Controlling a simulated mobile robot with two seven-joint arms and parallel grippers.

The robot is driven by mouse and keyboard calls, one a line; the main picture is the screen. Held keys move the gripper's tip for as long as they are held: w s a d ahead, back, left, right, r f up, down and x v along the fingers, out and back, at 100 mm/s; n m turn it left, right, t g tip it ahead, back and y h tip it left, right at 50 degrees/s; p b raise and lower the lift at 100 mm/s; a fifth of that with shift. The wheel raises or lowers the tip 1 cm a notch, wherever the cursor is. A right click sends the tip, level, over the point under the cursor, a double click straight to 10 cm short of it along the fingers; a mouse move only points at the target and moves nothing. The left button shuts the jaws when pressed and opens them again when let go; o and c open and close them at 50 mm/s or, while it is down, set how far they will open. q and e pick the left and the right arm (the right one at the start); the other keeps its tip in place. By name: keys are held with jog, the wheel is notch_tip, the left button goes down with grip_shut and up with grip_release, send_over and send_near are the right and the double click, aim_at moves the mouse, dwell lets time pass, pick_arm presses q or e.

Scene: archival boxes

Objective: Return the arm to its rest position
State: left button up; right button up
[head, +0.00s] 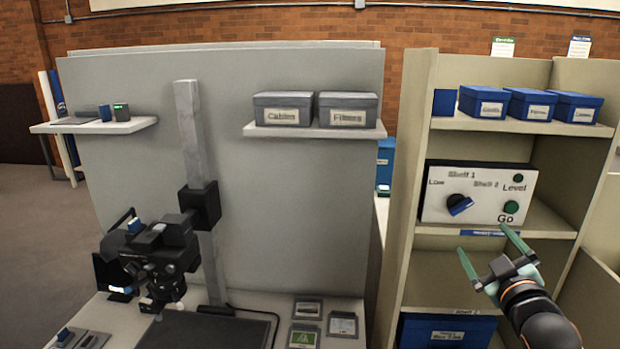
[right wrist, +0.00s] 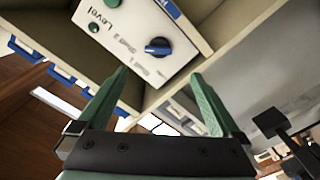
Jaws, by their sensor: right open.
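My right gripper (head: 490,256) has green fingers spread wide apart, with nothing between them. It is in front of the beige shelf unit, just below the control panel (head: 478,194). The panel is white with a blue-marked black knob (head: 460,204) and green buttons labelled Level and Go. In the right wrist view my right gripper (right wrist: 168,95) is also open and empty, and the panel (right wrist: 145,40) lies beyond its fingertips. The fingers look apart from the panel. My left gripper is not in view.
Blue boxes (head: 530,104) stand on the upper shelf and a larger blue box (head: 447,331) sits low in the unit. Grey boxes (head: 315,108) rest on a wall shelf. A black camera stand (head: 165,258) occupies the table at left. The shelf unit's upright edge (head: 405,190) is left of my gripper.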

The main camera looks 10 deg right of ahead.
jog(key=s+a+f+g+y, duration=0.25)
jog(key=a+f, duration=0.25)
jog(key=f, duration=0.7)
jog(key=s+a+f+g+y, duration=0.25)
jog(key=a+f, duration=0.35)
jog(key=f, duration=0.5)
jog(key=s+a+f+m+g+y, duration=0.2)
jog(key=s+a+f+g, duration=0.1)
jog(key=s+a+f, duration=1.1)
jog(key=s+f, duration=0.3)
jog(key=s, duration=0.1)
jog(key=shift+s+m, duration=0.25)
jog(key=shift+m, duration=0.05)
